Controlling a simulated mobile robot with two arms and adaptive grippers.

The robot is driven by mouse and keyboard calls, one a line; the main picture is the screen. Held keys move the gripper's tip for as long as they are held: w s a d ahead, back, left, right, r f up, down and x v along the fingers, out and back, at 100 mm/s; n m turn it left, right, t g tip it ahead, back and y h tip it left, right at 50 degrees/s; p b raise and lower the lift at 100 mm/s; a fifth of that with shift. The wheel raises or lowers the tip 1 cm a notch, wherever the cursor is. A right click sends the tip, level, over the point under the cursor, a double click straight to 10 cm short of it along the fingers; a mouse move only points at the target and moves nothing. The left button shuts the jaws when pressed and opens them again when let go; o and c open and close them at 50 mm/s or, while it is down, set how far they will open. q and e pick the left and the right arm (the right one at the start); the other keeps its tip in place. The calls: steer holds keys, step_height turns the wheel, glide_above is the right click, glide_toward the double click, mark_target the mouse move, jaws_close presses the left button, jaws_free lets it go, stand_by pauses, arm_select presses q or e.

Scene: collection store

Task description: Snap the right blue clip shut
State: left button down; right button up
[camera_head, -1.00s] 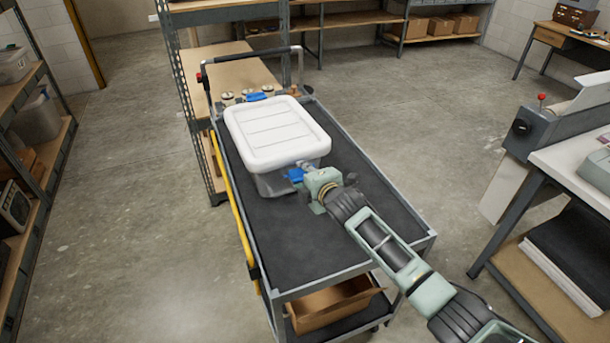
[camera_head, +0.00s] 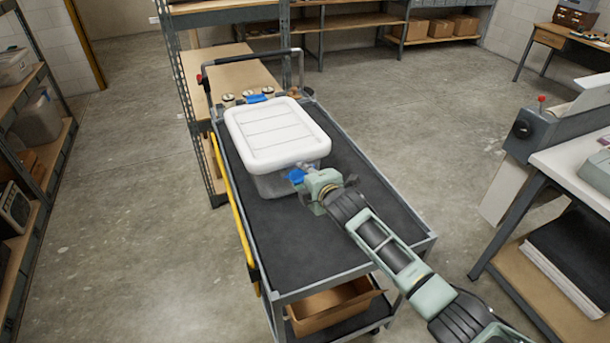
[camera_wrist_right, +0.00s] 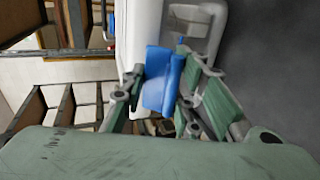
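A clear box with a white lid (camera_head: 277,135) stands on the cart. A blue clip (camera_head: 296,175) sits at its near end, below the lid rim; it looks tilted out from the wall. My right gripper (camera_head: 304,180) is at this clip. In the right wrist view, the blue clip (camera_wrist_right: 162,80) lies between the two spread fingers of the right gripper (camera_wrist_right: 160,85). Whether the fingers touch it is unclear. Another blue piece (camera_head: 258,98) shows at the box's far end. My left gripper is not in view.
The dark cart top (camera_head: 310,240) is clear in front of the box. A black push handle (camera_head: 250,58) rises at its far end. A brown carton (camera_head: 332,303) lies on the lower shelf. A white-topped bench (camera_head: 580,165) stands to the right.

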steer(key=o, duration=0.4)
steer(key=shift+a+r, duration=0.1)
steer(key=shift+r, duration=0.05)
steer(key=shift+s, duration=0.15)
steer(key=v, duration=1.1)
steer(key=shift+s+r, duration=0.15)
steer(key=shift+s, duration=0.2)
steer(key=shift+c, duration=0.2)
